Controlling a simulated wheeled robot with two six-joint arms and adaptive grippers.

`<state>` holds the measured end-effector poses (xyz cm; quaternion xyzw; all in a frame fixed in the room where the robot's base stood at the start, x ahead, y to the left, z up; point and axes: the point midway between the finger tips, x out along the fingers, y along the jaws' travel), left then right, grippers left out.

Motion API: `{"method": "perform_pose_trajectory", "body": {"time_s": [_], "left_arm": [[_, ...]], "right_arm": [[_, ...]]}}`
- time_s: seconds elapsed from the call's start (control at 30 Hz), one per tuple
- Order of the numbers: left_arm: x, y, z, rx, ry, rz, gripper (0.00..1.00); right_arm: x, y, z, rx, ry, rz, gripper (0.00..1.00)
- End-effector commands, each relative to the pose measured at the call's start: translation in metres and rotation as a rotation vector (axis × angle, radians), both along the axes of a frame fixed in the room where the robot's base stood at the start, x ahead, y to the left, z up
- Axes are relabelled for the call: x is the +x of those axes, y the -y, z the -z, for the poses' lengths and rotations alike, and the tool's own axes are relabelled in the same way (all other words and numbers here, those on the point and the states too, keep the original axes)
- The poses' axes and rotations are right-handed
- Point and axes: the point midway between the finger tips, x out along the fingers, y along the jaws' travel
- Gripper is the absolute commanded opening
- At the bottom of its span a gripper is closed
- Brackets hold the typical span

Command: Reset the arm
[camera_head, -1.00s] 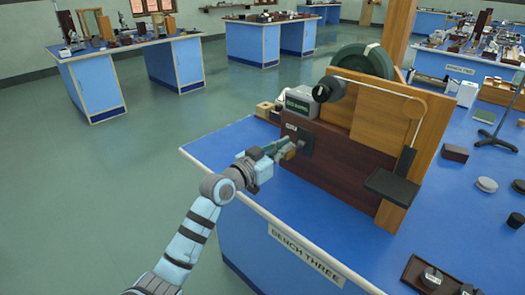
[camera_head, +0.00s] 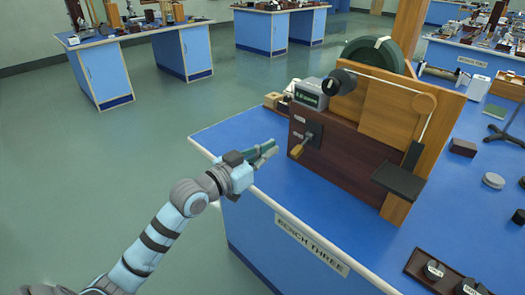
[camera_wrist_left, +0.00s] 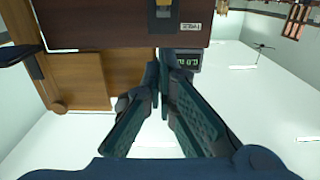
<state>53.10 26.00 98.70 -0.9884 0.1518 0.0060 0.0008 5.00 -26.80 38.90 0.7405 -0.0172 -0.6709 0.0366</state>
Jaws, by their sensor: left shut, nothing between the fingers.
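My left arm (camera_head: 160,232) reaches in from the lower left of the head view. Its gripper (camera_head: 272,148) is shut and empty over the near left corner of the bench. In the left wrist view the fingers (camera_wrist_left: 163,65) come together with nothing between them. Just beyond the fingertips, apart from them, a switch with a brass-coloured handle (camera_head: 297,151) is on the dark wooden front of the apparatus (camera_head: 345,160). The handle tilts down toward the gripper. My right gripper is not in view.
A grey box with a lit green display (camera_head: 310,96) sits on the apparatus, beside a black cylinder (camera_head: 338,81). A black shelf (camera_head: 398,181) juts out at its right. The blue bench (camera_head: 215,137) has loose pieces on its right. Open floor (camera_head: 150,130) lies to the left.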

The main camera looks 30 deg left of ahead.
Motion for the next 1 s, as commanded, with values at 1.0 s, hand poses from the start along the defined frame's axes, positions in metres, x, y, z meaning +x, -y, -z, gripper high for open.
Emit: {"method": "perform_pose_trajectory", "body": {"time_s": [1.0], "left_arm": [[0.0, -0.109, 0.145, 0.14, -0.215, -0.284, 0.0]], "right_arm": [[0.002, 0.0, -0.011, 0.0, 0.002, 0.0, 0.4]]}}
